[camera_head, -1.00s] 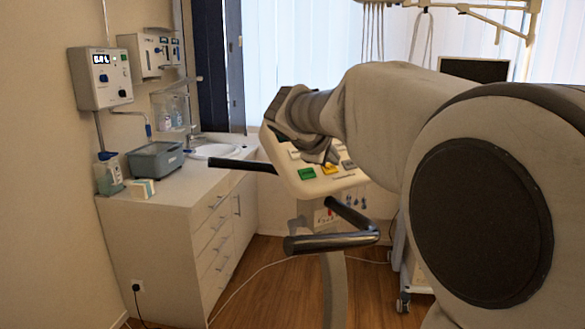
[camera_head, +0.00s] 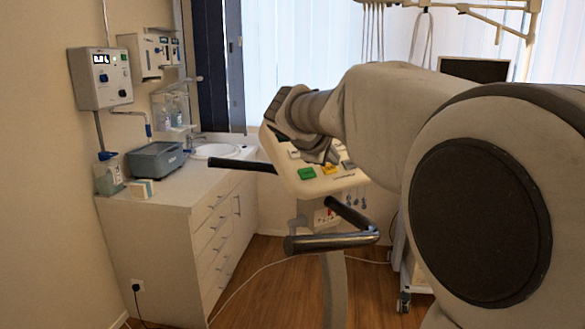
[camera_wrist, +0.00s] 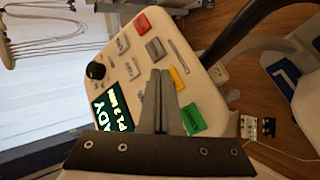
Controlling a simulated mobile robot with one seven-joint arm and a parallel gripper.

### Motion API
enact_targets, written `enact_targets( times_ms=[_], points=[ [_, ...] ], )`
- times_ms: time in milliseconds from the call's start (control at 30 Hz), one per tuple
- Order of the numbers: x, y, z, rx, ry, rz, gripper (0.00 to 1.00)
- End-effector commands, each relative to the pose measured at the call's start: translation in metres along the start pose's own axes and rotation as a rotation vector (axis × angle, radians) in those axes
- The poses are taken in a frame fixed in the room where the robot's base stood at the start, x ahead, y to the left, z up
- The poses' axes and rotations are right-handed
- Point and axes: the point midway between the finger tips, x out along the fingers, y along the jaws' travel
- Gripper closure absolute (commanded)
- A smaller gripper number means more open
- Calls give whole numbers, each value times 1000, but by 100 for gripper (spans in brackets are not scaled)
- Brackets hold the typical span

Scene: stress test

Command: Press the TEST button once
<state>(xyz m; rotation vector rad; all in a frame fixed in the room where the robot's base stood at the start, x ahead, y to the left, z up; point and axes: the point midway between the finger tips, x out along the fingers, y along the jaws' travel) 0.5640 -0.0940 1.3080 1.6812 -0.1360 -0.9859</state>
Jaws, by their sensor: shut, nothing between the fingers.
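A tilted cream control panel (camera_head: 290,181) stands on a post, and it fills the middle of the wrist view (camera_wrist: 115,28). The button lettering is too small to read, so I cannot tell which is TEST. My gripper (camera_wrist: 160,74) is shut and empty, its fingertips over the panel near the yellow and grey buttons. I cannot tell whether it touches. My arm hides part of the panel in the head view.
Black handlebars (camera_head: 330,242) stick out from the panel's stand. A white cabinet (camera_head: 150,240) with a sink (camera_head: 216,151) and a grey box (camera_head: 155,160) stands at left. Wall units (camera_head: 101,78) hang above it. Wooden floor (camera_head: 280,290) is open in front.

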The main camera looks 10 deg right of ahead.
Motion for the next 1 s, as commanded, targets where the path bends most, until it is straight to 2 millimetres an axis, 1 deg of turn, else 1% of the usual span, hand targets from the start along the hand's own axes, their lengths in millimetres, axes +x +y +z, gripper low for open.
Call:
enact_targets(
  times_ms=[200,1000],
  points=[
    [6,-4,-4,0,0,0,100],
    [9,-7,-7,0,0,0,100]
  ],
)
